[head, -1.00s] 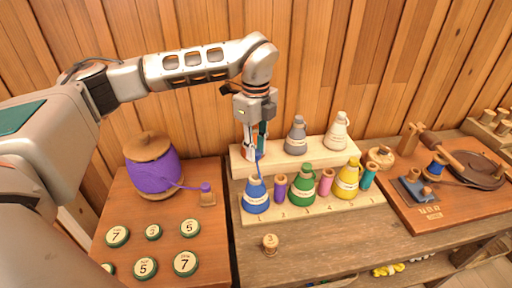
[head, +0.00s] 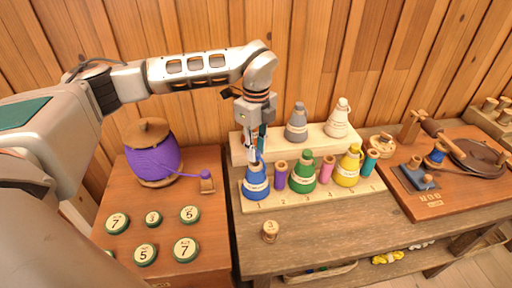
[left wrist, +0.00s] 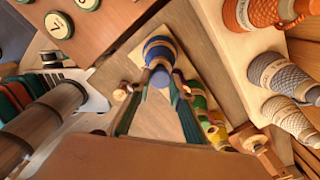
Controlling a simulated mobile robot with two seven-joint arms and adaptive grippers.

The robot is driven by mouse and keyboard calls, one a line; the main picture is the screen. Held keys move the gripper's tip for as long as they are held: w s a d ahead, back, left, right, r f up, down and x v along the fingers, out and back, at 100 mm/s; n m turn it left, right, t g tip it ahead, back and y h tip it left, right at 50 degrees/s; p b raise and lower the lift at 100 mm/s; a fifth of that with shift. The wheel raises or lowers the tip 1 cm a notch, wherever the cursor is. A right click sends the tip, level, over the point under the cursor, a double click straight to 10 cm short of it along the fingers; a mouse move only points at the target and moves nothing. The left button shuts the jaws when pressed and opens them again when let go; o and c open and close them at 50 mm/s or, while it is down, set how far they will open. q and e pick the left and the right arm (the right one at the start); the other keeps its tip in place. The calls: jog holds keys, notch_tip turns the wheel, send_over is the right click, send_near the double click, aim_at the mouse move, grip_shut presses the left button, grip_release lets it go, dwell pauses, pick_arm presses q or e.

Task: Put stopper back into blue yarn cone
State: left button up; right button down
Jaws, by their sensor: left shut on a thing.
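The blue yarn cone (head: 256,184) stands upright at the left end of the pale front rack, with a cream label band. My left gripper (head: 257,156) points down just over its top. In the left wrist view its fingertips (left wrist: 160,80) are shut on a small bluish stopper (left wrist: 160,77), which lines up with the top of the blue cone (left wrist: 158,48). I cannot tell whether the stopper touches the cone. The gripper fingers partly hide the stopper in the head view. My right gripper is not in view.
A purple spool (head: 281,175) and green cone (head: 302,175) stand close to the right of the blue cone. A grey cone (head: 296,124) and a white cone (head: 338,118) stand on the raised back step.

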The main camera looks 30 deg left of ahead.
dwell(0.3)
pick_arm(q)
jog(key=shift+f, duration=0.15)
jog(key=shift+f+b, duration=0.7)
jog(key=shift+f, duration=0.2)
jog(key=o, duration=0.3)
jog(key=shift+f, duration=0.1)
jog(key=o, duration=0.5)
jog(key=o, duration=0.4)
